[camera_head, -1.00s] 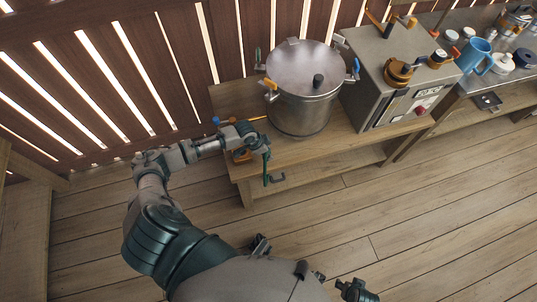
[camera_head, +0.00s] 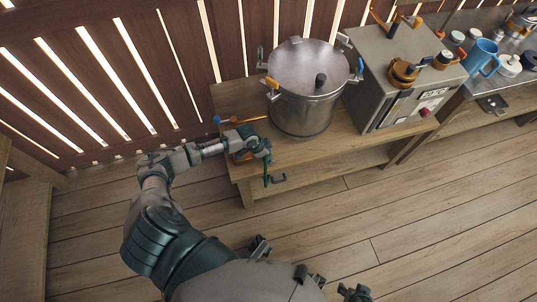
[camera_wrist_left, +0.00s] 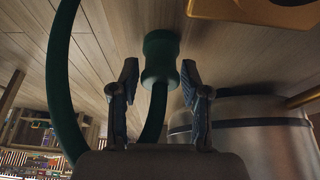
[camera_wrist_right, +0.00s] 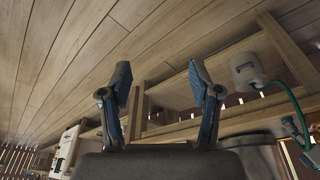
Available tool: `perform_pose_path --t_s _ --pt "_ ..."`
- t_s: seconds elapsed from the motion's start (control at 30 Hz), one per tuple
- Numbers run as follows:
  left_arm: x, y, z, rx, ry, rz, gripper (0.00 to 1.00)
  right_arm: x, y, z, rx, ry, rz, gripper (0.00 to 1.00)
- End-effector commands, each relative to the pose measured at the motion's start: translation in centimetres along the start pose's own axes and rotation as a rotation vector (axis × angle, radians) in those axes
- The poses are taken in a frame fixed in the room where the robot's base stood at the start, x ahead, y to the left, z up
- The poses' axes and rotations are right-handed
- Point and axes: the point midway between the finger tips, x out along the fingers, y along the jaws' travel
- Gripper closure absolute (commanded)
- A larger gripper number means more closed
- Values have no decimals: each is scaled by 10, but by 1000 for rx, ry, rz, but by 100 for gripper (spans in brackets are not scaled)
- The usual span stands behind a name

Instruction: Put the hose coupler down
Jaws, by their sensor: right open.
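The hose coupler (camera_wrist_left: 160,60) is a dark green ribbed cylinder on a green hose (camera_wrist_left: 57,85), seen in the left wrist view. The coupler itself is hard to make out there. My right gripper (camera_wrist_right: 160,82) is open and empty in the right wrist view, low in front of the bench.
The wooden bench (camera_head: 225,102) carries a large lidded steel pot (camera_head: 305,112) and a metal box (camera_head: 383,72). An orange part (camera_head: 246,120) lies near my left gripper. A counter (camera_head: 468,82) with a blue mug (camera_head: 482,57) stands at the right. The floor in front is clear.

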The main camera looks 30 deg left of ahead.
Motion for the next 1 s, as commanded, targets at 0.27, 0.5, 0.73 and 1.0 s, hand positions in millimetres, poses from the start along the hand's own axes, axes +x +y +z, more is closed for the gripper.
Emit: perform_pose_path --t_s 0.27,0.5,0.73,1.0 --pt "0 0 0 0 0 0 41 0 0 0 0 -1 0 37" --pt "-24 -2 -4 1 3 -4 41 7 0 6 2 -37 0 37" --pt "-78 -2 -4 2 2 -5 41 49 -1 8 -1 -46 -1 37" --pt "-120 0 -3 0 0 -1 41 82 -2 15 -4 -54 -3 37"
